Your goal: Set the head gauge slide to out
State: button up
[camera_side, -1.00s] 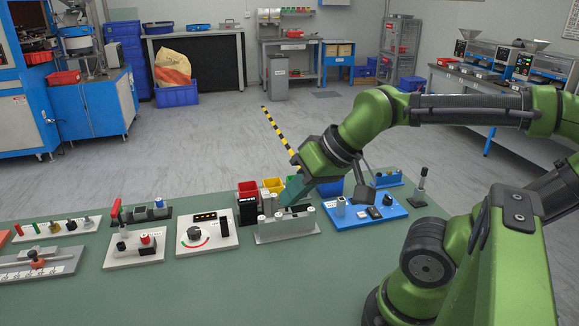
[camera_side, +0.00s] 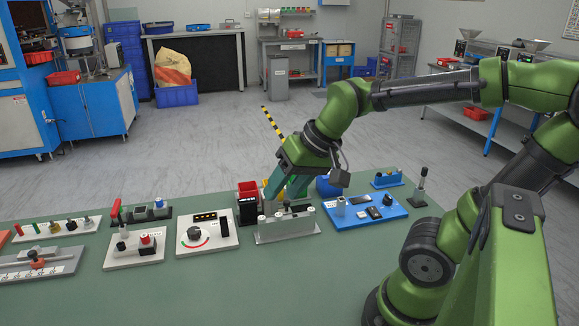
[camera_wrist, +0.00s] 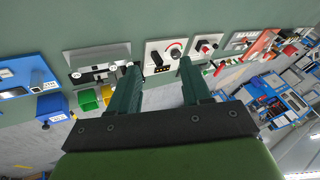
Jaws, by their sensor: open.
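A second grey rail (camera_side: 60,265) with a scale and an orange knob (camera_side: 37,263) lies at the far left. I cannot tell for certain which is the head gauge. My gripper (camera_side: 284,194) is open with teal fingers, behind and above the near fixture, partly covering the bins. In the wrist view its empty fingers (camera_wrist: 160,62) point towards the panels; the fixture (camera_wrist: 95,55) is left of them.
A white panel with a dial (camera_side: 194,236) stands left of the fixture, a blue panel (camera_side: 365,211) right of it. The bench front is clear.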

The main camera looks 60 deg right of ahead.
jog(key=w+d+f+m+g, duration=0.1)
jog(key=w+d+m+g, duration=0.1)
jog(key=w+d+m, duration=0.3)
jog(key=m+g+h, duration=0.2)
jog(key=m+g, duration=0.2)
jog(key=m, duration=0.9)
send_over(286, 201)
notch_tip(286, 201, down, 2)
notch_tip(286, 201, down, 17)
jog(key=shift+r, duration=0.15)
grip_shut()
